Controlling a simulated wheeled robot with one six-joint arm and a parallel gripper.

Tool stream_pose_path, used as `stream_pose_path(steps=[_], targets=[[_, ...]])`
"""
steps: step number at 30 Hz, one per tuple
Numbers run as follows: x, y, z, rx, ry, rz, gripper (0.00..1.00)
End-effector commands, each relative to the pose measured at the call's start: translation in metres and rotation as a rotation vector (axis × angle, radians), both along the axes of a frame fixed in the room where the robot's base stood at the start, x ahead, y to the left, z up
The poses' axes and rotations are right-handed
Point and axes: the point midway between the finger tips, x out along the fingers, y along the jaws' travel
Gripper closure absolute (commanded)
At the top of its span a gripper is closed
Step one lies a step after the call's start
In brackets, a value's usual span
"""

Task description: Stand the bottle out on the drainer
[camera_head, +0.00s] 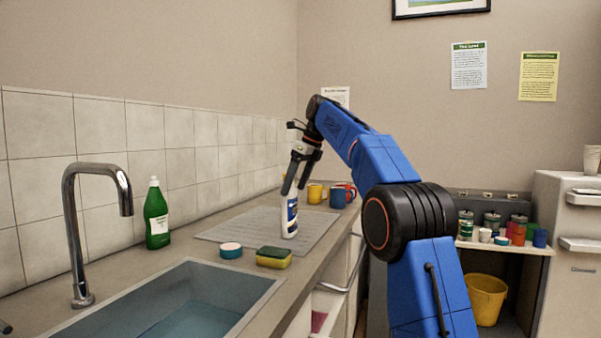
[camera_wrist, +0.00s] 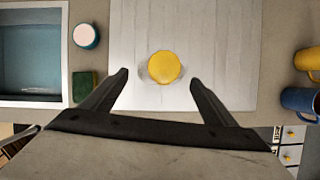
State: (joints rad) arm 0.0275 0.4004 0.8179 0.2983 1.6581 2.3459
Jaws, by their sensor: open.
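A white bottle with a blue label (camera_head: 290,218) stands upright on the grey ribbed drainer (camera_head: 238,228), near its front edge. From above, the wrist view shows its round yellow cap (camera_wrist: 164,67) over the pale drainer (camera_wrist: 225,50). My gripper (camera_head: 293,186) is at the bottle's upper part and hides its top in the head view. In the wrist view my gripper (camera_wrist: 160,78) is open, one finger on each side of the cap, with gaps visible between cap and fingers.
A green bottle (camera_head: 156,216) stands by the tiled wall. A round teal-sided tub (camera_head: 231,250) and a sponge (camera_head: 273,257) lie between sink (camera_head: 190,305) and drainer. Yellow mug (camera_head: 315,193) and blue mug (camera_head: 337,196) stand beyond the drainer. A tall tap (camera_head: 75,230) rises at left.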

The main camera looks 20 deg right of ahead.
Motion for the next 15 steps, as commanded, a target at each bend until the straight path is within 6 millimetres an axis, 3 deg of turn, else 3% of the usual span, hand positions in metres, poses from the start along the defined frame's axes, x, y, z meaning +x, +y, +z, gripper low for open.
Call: stream_pose_path(steps=[6, 15], targets=[[-0.009, -0.011, 0.033, -0.001, -0.001, -0.002, 0.20], [-0.014, -0.016, 0.051, 0.000, 0.001, -0.001, 0.20]])
